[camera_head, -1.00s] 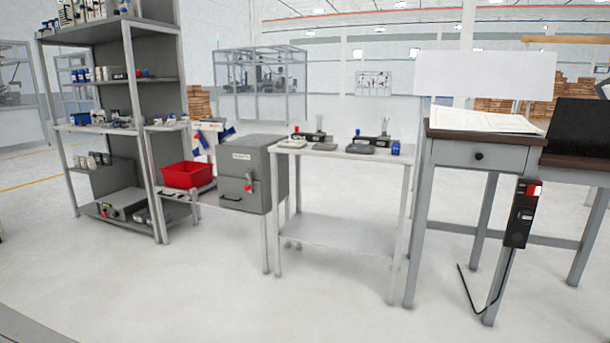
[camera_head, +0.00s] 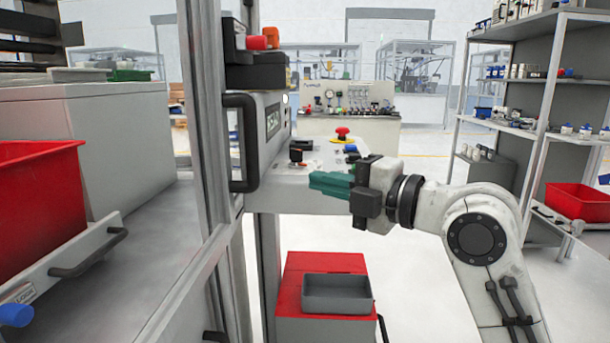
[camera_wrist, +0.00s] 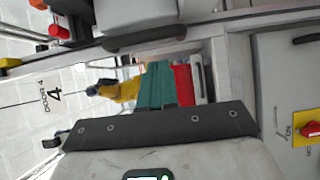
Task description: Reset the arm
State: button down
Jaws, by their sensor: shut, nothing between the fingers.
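My gripper (camera_head: 318,183) has teal fingers that are shut with nothing between them. In the head view it points left, in front of the machine with the black handle (camera_head: 241,143); I cannot tell whether it touches anything. My white arm (camera_head: 470,215) reaches in from the lower right, bent at a large round joint. In the wrist view the closed teal fingers (camera_wrist: 166,80) stand at the middle, with a yellow shape (camera_wrist: 122,90) and a red part (camera_wrist: 183,84) beyond them.
A red cabinet (camera_head: 297,323) with a grey tray (camera_head: 337,293) on it stands below my gripper. A red bin (camera_head: 40,200) is at the left, and a shelf (camera_head: 545,60) with another red bin (camera_head: 580,202) is at the right. The wrist view shows a red-yellow switch (camera_wrist: 309,131).

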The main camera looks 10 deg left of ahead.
jog(key=s+d+f+m+h, duration=0.3)
jog(key=d+f+m, duration=0.3)
jog(key=f, duration=0.6)
jog(key=s+d+f+m+h, duration=0.3)
jog(key=d+f+m, duration=0.3)
jog(key=f, duration=0.5)
jog(key=s+d+f+m+h, duration=0.3)
jog(key=d+f+m, duration=0.3)
jog(key=f, duration=0.6)
jog(key=s+d+f+m+g+h, duration=0.2)
jog(key=s+d+f+m+h, duration=0.2)
jog(key=s+d+f+m, duration=0.5)
jog(key=s+d+f+m+g+h, duration=0.1)
jog(key=s+d+f+m, duration=0.15)
jog(key=s, duration=0.45)
jog(key=s+d+f+m+g+h+p, duration=0.1)
jog(key=s+d+g+h, duration=0.15)
jog(key=s, duration=0.45)
jog(key=s+d+f+m+g, duration=0.15)
jog(key=s+d, duration=0.25)
jog(key=s, duration=0.4)
notch_tip(320, 180, up, 20)
jog(key=t+p, duration=0.1)
jog(key=p, duration=1.9)
jog(key=shift+w+a+f+p, duration=0.25)
jog(key=shift+w+p, duration=0.1)
jog(key=shift+w, duration=0.1)
